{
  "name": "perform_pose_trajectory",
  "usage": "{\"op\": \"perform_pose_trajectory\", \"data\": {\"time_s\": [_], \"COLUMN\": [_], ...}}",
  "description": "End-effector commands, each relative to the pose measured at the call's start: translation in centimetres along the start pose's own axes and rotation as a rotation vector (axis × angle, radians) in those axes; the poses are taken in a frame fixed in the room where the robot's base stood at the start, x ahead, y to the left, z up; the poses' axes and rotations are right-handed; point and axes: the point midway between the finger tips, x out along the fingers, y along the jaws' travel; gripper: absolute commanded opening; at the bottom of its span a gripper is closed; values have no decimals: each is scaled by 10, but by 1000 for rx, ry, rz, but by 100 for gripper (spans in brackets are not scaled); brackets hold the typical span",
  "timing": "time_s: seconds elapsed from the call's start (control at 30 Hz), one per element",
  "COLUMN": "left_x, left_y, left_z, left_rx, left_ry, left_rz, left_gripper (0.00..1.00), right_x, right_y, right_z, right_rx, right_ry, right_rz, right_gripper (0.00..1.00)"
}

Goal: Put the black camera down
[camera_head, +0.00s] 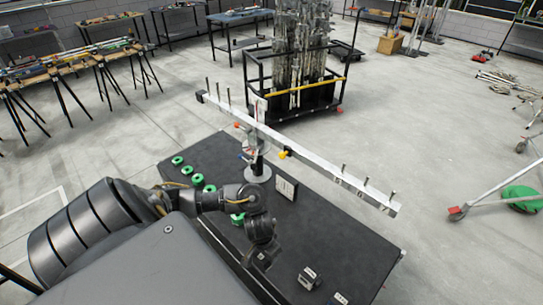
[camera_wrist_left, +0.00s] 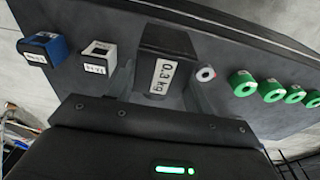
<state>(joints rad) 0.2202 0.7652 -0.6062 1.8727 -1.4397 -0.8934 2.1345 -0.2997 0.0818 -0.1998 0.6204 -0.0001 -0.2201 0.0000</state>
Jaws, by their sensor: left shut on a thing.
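My left gripper (camera_head: 262,258) points down over the near left edge of the black table (camera_head: 330,225). In the left wrist view its two fingers stand on either side of a black block-shaped thing (camera_wrist_left: 168,45) with a white label reading "0.3 kg", and it is shut on it. This dark thing sits where the black camera would be held, but I see no lens on it. I cannot tell whether it touches the table top. In the head view the arm and gripper mostly hide it. My right gripper is not in view.
Several green rings (camera_head: 196,179) lie along the table's left side. A balance beam (camera_head: 310,155) on a stand crosses above the table. A small labelled block (camera_head: 309,279) stands at the near end. The wrist view shows a blue block (camera_wrist_left: 42,48) and a white block (camera_wrist_left: 98,58).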

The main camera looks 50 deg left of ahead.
Motion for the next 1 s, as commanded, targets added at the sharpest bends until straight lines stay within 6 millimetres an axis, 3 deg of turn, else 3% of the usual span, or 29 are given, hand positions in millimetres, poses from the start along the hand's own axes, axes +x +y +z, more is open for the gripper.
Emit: {"op": "perform_pose_trajectory", "data": {"time_s": [0.2, 0.4, 0.77, 1.0], "left_x": [36, 76, 91, 123], "left_y": [-1, -2, -2, -2], "left_z": [-56, -78, -90, -89], "left_rx": [-5, -3, -1, -1], "left_ry": [2, 0, 1, 0], "left_rz": [1, 0, 1, 0], "left_gripper": [29, 29, 29, 29], "right_x": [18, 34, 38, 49], "right_y": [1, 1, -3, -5], "right_z": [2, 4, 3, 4], "right_rx": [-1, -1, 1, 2], "right_ry": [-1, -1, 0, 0], "right_rz": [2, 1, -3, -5], "right_gripper": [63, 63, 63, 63]}}
